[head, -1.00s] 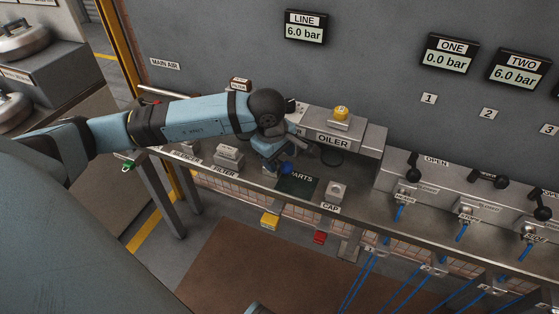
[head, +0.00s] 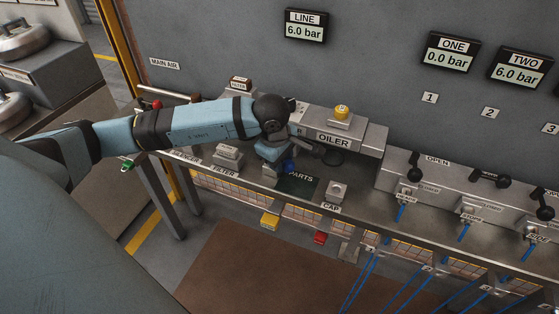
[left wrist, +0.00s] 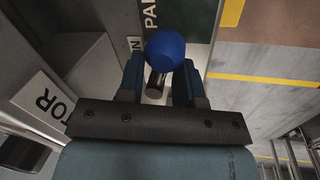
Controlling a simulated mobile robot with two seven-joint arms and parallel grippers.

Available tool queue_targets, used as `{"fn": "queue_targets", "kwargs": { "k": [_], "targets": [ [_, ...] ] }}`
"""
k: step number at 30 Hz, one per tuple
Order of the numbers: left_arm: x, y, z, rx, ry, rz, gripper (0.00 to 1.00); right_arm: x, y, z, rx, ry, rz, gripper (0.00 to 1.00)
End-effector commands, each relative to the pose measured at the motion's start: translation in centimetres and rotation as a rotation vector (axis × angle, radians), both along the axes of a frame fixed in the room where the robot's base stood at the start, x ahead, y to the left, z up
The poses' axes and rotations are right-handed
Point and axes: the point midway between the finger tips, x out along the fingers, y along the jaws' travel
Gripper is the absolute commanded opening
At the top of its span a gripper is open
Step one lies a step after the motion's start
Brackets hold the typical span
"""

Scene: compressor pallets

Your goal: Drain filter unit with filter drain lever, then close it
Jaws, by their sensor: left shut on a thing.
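The filter unit is mostly hidden behind my left arm; a small tag (head: 240,84) shows above the arm. My right gripper is not in view.
The oiler block (head: 334,140) with a yellow knob (head: 342,112) stands just right of my gripper. A dark PARTS mat (head: 297,185) and a CAP stand (head: 336,191) are on the bench. Black valve levers (head: 414,170) stand farther right. The LINE display (head: 305,26) reads 6.0 bar.

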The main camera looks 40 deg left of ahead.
Motion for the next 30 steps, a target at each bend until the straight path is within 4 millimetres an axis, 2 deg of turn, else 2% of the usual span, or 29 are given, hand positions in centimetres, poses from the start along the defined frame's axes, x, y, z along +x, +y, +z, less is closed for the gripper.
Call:
{"fn": "queue_targets", "kwargs": {
  "k": [2,7,12,17,18,21,30],
  "targets": [
    [0.4,-0.1,-0.2,-0.001,-0.004,0.082,0.09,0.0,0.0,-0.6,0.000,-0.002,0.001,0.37],
    [0.7,0.0,-0.1,-0.001,-0.003,0.221,0.09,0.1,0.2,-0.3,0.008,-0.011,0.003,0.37],
    [0.8,0.0,0.1,0.000,-0.003,0.256,0.09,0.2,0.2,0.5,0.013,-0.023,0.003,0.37],
    [0.8,0.0,0.1,0.000,-0.004,0.254,0.08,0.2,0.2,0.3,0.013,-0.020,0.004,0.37],
    [0.8,0.0,0.1,0.000,-0.004,0.254,0.34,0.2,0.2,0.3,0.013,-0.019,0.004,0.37],
    [0.8,0.0,0.1,0.000,-0.003,0.253,0.56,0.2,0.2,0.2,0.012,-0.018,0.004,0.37],
    [0.7,0.0,0.2,0.000,-0.002,0.252,0.56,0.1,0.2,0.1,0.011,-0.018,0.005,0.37]
  ]
}}
